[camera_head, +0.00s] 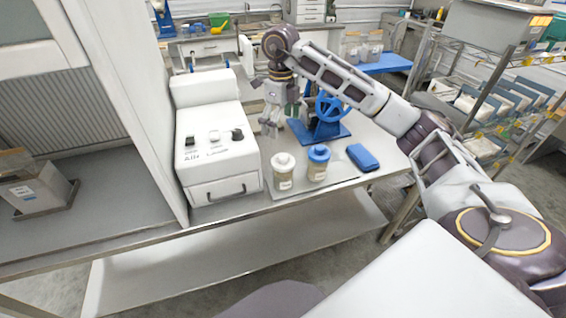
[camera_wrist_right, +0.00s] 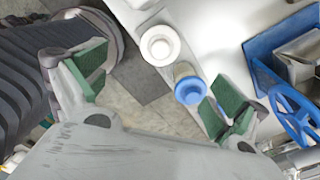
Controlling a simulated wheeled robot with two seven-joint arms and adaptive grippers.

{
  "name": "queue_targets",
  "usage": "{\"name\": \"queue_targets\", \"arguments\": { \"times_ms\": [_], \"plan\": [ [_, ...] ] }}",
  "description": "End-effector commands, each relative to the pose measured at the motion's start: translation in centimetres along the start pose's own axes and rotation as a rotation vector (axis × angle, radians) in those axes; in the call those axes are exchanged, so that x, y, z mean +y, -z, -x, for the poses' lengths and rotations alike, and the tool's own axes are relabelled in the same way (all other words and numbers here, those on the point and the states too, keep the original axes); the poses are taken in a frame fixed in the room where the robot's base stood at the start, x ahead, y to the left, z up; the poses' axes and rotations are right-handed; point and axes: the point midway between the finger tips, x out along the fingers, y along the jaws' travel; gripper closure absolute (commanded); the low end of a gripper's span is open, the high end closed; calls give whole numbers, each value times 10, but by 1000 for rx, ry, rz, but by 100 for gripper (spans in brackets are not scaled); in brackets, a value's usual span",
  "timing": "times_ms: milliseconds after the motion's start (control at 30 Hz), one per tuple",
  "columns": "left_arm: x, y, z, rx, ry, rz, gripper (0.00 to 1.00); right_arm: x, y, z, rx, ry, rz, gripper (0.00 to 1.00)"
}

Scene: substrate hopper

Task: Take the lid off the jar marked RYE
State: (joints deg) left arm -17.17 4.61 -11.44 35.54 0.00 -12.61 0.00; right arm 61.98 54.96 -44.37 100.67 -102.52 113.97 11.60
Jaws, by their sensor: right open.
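Two jars stand on the bench near its front edge. One has a white lid (camera_head: 283,160), a pale body (camera_head: 283,180) and a small label. The other has a blue lid (camera_head: 319,153) and a label on its body (camera_head: 317,172). The label print is too small to read, so I cannot tell which is RYE. My right gripper (camera_head: 272,126) is open and empty, above and behind the jars. In the right wrist view, the white lid (camera_wrist_right: 160,46) and blue lid (camera_wrist_right: 189,91) show beyond the spread green-padded fingers (camera_wrist_right: 160,90). My left gripper is out of view.
A white machine (camera_head: 215,145) with a drawer stands left of the jars. A blue stand with a handwheel (camera_head: 333,108) is behind them. A blue flat item (camera_head: 362,157) lies to their right. The bench edge (camera_head: 310,196) is close in front.

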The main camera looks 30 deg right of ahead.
Motion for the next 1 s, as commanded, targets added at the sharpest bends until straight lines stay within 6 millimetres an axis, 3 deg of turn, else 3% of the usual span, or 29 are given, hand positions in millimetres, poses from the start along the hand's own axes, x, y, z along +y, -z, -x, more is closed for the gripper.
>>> {"name": "queue_targets", "arguments": {
  "times_ms": [267, 800, 1000],
  "plan": [
    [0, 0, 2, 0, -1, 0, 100, 0, 0, -19, 3, -1, -1, 3],
    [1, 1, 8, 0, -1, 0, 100, 0, 0, -79, 2, -1, 1, 3],
    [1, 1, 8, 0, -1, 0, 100, 0, 0, -86, -1, 0, 1, 3]
  ]
}}
